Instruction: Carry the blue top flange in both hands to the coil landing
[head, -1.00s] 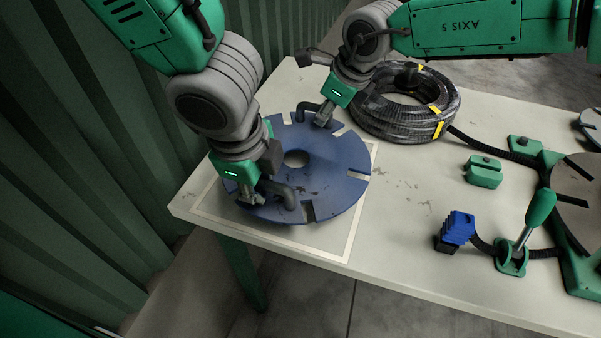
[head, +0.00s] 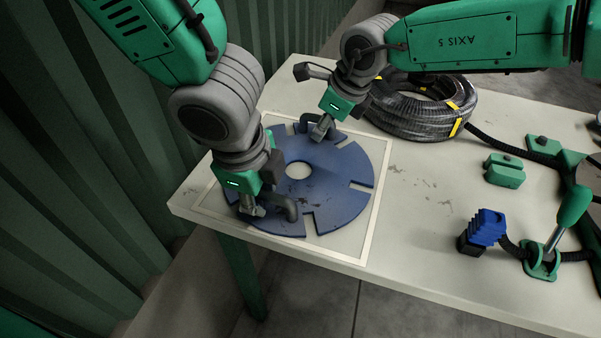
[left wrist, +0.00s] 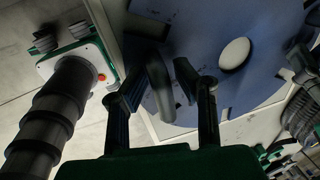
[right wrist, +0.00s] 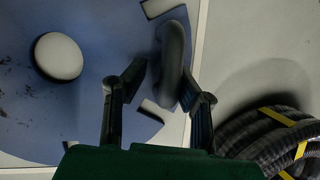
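The blue top flange (head: 335,185) is a slotted disc with a centre hole and two dark handles. It lies flat on the table inside the pale square outline of the coil landing (head: 376,212). My left gripper (head: 252,210) is at the near handle (head: 285,207). In the left wrist view its fingers (left wrist: 158,85) stand apart on either side of the handle (left wrist: 160,78), with gaps visible. My right gripper (head: 320,132) is at the far handle (head: 330,120). In the right wrist view its fingers (right wrist: 162,85) are also spread around the handle (right wrist: 173,60).
A black hose coil (head: 415,118) with yellow bands lies just right of my right gripper. Green blocks (head: 504,170), a blue ribbed piece (head: 485,228) and a green-handled lever (head: 560,225) stand on the right of the table. A corrugated green wall (head: 90,170) is close on the left.

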